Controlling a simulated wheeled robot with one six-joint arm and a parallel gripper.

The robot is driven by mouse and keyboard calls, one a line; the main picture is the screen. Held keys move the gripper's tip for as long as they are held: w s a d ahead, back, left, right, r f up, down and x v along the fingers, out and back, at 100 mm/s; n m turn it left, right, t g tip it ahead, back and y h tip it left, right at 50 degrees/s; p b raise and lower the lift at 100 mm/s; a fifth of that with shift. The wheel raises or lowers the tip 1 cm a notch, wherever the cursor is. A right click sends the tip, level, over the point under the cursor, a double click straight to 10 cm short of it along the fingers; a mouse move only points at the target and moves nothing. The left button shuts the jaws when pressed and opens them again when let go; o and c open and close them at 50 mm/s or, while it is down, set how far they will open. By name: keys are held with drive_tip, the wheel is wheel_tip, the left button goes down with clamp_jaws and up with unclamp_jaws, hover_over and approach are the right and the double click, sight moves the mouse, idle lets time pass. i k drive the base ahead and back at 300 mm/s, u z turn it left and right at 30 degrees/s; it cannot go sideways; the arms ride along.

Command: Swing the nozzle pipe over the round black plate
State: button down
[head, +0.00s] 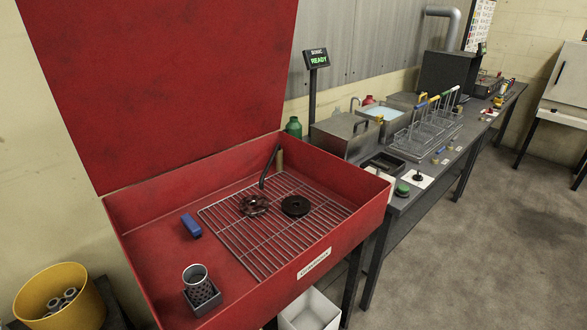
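The nozzle pipe (269,166) is a thin dark bent pipe at the back right inside the open red washing basin (330,241). It rises beside a short tan post (279,160), and its lower end is over the back edge of the wire rack. The round black plate (295,206) lies on the rack, right of its middle, nearer the front than the pipe. The pipe's end is apart from the plate, behind and to its left. My gripper is not in view.
A dark brown toothed disc (254,205) lies left of the plate on the wire rack (245,237). A blue block (191,226) and a metal cup (196,275) in a perforated holder are at the basin's left. The red lid (160,80) stands open behind. Floor at right is clear.

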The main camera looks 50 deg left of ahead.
sight(278, 147)
drive_tip(key=i, duration=0.95)
drive_tip(key=u, duration=2.55)
drive_tip(key=i, duration=0.5)
drive_tip(key=u, duration=0.05)
